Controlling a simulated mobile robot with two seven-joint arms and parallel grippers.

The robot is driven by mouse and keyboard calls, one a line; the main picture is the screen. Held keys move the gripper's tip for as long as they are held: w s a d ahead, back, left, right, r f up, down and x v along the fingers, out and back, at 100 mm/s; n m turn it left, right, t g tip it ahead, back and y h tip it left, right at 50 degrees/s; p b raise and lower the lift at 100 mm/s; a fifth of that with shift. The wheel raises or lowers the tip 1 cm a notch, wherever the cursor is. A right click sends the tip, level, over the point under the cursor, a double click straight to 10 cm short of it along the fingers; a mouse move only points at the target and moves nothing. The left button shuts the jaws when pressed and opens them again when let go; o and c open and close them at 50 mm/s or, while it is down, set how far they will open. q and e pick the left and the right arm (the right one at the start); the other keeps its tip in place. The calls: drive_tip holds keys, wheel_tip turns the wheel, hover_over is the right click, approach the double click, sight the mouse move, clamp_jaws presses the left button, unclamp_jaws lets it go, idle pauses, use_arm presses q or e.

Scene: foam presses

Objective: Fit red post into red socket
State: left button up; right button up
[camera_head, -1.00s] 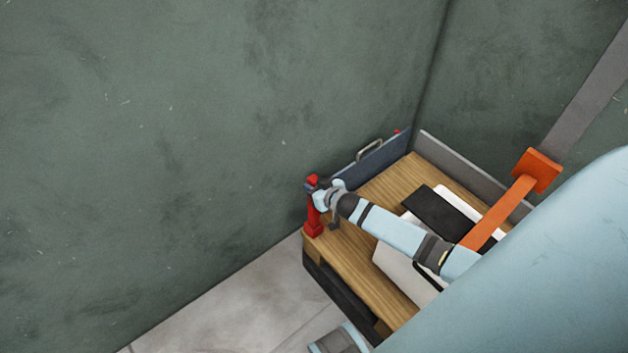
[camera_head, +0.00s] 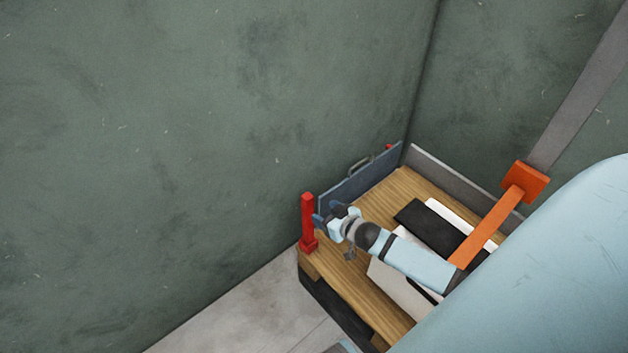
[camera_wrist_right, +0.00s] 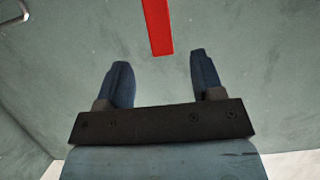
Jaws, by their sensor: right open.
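The red post (camera_head: 307,218) stands upright at the near left corner of the wooden bench top, and its foot sits in the red socket (camera_head: 309,245). My right gripper (camera_head: 320,218) is just to the right of the post, open and empty. In the right wrist view the open fingers (camera_wrist_right: 157,80) are apart with nothing between them, and the red post (camera_wrist_right: 158,28) is ahead of them, apart from them. My left gripper is not in view.
A blue panel with a grey handle (camera_head: 360,167) runs along the bench's back edge by the green wall (camera_head: 200,120). A black slab (camera_head: 432,224) and white sheets lie on the wooden top (camera_head: 385,310). An orange arm (camera_head: 490,225) reaches over the right side.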

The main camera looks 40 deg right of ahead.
drive_tip(key=v, duration=0.4)
drive_tip(key=shift+s+r+p, duration=0.2)
drive_tip(key=shift+s+p, duration=0.15)
